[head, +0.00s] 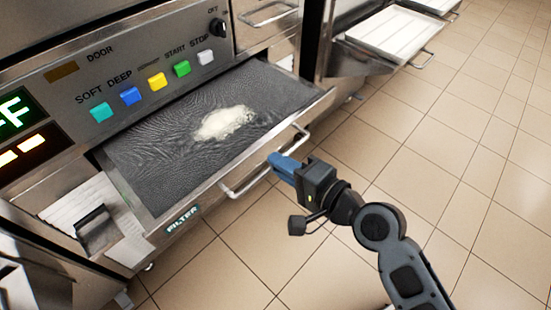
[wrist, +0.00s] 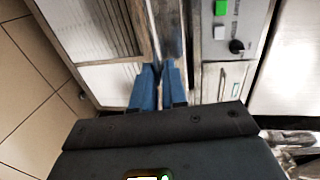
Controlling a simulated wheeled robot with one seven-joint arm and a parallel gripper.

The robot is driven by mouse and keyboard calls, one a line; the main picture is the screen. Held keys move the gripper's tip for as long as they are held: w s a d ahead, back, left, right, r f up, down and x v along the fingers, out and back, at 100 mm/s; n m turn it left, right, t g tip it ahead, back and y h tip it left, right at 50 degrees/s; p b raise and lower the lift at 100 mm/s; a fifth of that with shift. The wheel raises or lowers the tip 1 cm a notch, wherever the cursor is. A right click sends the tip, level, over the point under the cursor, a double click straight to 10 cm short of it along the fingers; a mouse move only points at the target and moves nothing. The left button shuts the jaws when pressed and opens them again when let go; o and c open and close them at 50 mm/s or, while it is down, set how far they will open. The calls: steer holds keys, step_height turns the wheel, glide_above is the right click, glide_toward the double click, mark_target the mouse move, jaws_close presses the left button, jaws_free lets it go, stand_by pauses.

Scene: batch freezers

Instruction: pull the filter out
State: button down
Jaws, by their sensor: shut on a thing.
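The filter (head: 158,155) is a wide, shallow drawer with a grey mesh bed and a metal rim. It stands out from the machine front, below the button panel, and its front carries a FILTER label (head: 182,220). A pale clump (head: 224,123) lies on the mesh. A bar handle (head: 238,190) runs along the drawer's front. My gripper (head: 272,161), with blue fingers, is shut on this handle near its middle. In the wrist view the fingers (wrist: 161,70) are close together at the drawer front, and their tips hide the grasped part of the handle.
The control panel has several coloured buttons (head: 157,81) and a black knob (head: 218,27) above the drawer. Another machine at the back right has a pale tray (head: 398,36) standing out. The tiled floor (head: 460,150) to the right is clear.

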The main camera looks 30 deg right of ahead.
steer(key=c, duration=1.2)
jaws_free()
steer(key=shift+s, duration=0.1)
steer(key=shift+v, duration=3.85)
